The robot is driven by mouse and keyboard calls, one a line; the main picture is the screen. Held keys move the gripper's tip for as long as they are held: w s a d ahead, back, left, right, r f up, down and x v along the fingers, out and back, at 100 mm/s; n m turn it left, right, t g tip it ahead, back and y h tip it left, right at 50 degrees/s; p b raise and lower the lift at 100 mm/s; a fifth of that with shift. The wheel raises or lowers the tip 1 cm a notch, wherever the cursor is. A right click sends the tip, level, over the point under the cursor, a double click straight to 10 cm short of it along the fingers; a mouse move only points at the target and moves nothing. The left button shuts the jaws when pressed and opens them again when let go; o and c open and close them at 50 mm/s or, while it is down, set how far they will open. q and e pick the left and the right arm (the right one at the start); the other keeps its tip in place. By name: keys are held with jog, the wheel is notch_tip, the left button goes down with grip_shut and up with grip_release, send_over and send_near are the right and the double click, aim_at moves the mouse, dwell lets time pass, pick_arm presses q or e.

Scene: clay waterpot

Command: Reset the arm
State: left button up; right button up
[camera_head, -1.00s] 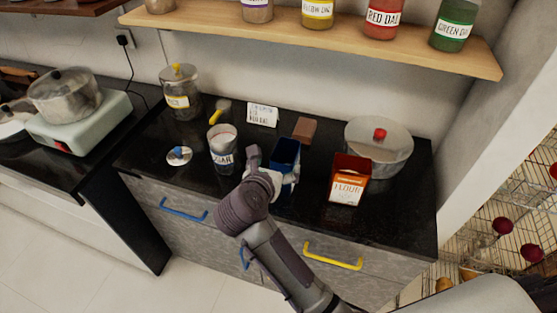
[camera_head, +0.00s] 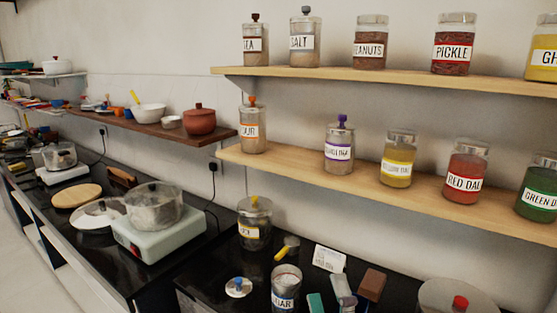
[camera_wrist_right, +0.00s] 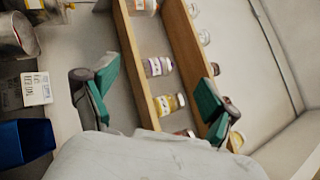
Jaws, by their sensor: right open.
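My right gripper (camera_head: 330,298) is at the bottom of the head view, low over the dark counter, with a teal finger pad and a grey finger showing. In the right wrist view the gripper (camera_wrist_right: 158,88) is open, its two teal-padded fingers wide apart with nothing held between them. The shelf and jars behind show through the gap. My right arm is mostly below the head view's edge. My left gripper is in neither view.
Wooden shelves (camera_head: 400,200) with several labelled jars run along the wall. The counter holds a sugar canister (camera_head: 285,290), a white card (camera_head: 329,258), a brown block (camera_head: 372,284) and a lidded pot (camera_head: 455,295). A blue container (camera_wrist_right: 22,142) shows in the wrist view.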

jog(key=s+a+f+n+g+y, duration=0.1)
jog(key=s+f+n+g+y, duration=0.1)
jog(key=s+f+n+g, duration=0.55)
jog(key=s+a+f+n+g+y, duration=0.15)
jog(key=f+n+g, duration=0.35)
jog(key=f+n, duration=0.5)
jog(key=s+d+f+n+g+h, duration=0.25)
jog(key=s+d+f+h, duration=0.2)
jog(key=s+d, duration=0.3)
jog(key=s+d+f+n+g+h, duration=0.1)
jog(key=s+d+f+g+h, duration=0.3)
jog(key=s+d, duration=0.35)
notch_tip(320, 180, down, 29)
jog(key=g, duration=0.1)
jog(key=s+d+f+g, duration=0.1)
jog(key=s+d+f, duration=0.1)
jog(key=s+f, duration=1.2)
jog(key=s, duration=0.2)
jog(key=shift+s+d+f+g+y, duration=0.25)
jog(key=shift+s+f+g+y, duration=0.05)
jog(key=shift+s, duration=0.05)
